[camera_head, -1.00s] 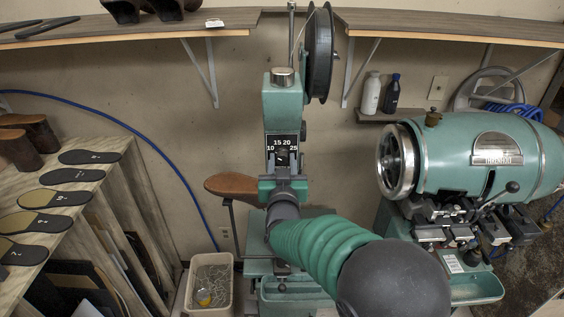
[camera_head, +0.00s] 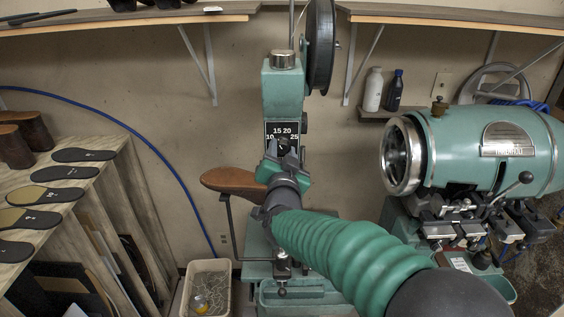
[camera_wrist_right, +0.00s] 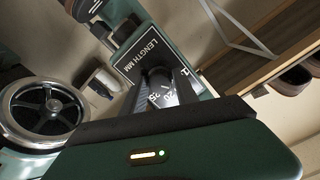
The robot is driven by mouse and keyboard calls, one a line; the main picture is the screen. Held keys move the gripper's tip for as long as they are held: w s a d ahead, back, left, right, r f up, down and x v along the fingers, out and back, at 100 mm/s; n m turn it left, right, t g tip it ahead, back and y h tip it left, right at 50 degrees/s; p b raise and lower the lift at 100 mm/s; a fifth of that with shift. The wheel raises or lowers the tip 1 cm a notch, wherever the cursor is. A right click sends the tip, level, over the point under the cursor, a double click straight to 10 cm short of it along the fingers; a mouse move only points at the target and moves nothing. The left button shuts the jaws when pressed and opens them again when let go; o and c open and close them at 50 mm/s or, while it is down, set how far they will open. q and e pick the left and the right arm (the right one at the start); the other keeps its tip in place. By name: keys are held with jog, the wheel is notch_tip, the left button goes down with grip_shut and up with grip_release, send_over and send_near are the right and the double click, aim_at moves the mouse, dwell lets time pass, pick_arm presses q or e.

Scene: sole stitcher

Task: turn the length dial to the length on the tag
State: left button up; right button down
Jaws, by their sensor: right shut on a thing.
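The length dial plate (camera_head: 282,128) is black with white numbers 10, 15, 20 and 25, on the front of the green stitcher (camera_head: 283,95). My right gripper (camera_head: 281,149) is at the dial and covers its lower part. In the right wrist view the plate (camera_wrist_right: 137,50) reads LENGTH MM. There the right gripper (camera_wrist_right: 163,88) has its two dark fingers on either side of the dial's knob, shut on it. The numbers 20 and 25 show between the fingers. The knob's pointer setting is not clear. No length is readable on any tag. My left gripper is out of view.
A brown sole-shaped piece (camera_head: 233,181) on an arm sits left of the stitcher. A green drum machine (camera_head: 490,150) stands at the right. A rack of soles (camera_head: 50,195) is at the left, a bin (camera_head: 206,287) below. A small white object (camera_head: 212,9) lies on the shelf.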

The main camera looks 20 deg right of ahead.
jog(key=shift+f+m+b, duration=0.1)
jog(key=shift+m+b, duration=0.8)
jog(key=shift+m, duration=0.1)
jog(key=c, duration=0.9)
grip_release()
jog(key=shift+c, duration=0.2)
jog(key=b+v, duration=0.3)
jog(key=v, duration=1.3)
jog(key=shift+s, duration=0.35)
jog(key=shift+a, duration=0.1)
